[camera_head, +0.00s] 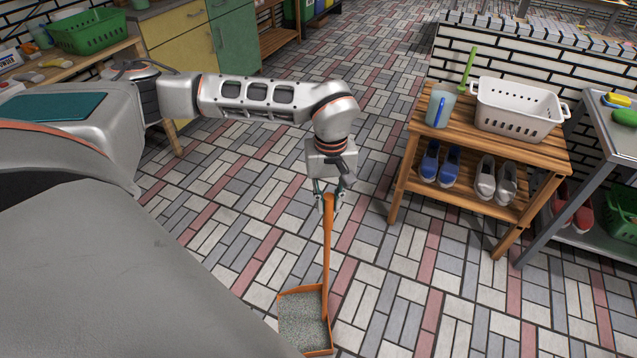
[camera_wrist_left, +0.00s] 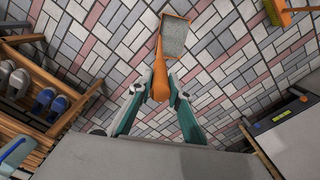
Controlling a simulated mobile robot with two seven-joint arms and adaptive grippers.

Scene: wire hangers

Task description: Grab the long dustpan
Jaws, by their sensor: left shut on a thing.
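The long dustpan (camera_head: 326,255) has an orange handle and an orange-rimmed pan with a grey speckled inside. In the head view it hangs or stands nearly upright, with its pan (camera_head: 304,322) low near the bottom of the picture. I cannot tell whether the pan touches the floor. My left gripper (camera_head: 328,203) is shut on the top of the handle. In the left wrist view the handle (camera_wrist_left: 160,78) lies between the fingers of my left gripper (camera_wrist_left: 160,92), and the pan (camera_wrist_left: 174,36) is beyond. My right gripper is not in view.
A wooden shelf (camera_head: 460,195) with a white basket (camera_head: 517,108) and shoes stands at the right, beside a grey table (camera_head: 612,130). A workbench with a green basket (camera_head: 88,33) is at the upper left. An orange broom (camera_wrist_left: 288,14) shows in the left wrist view. Tiled floor surrounds the dustpan.

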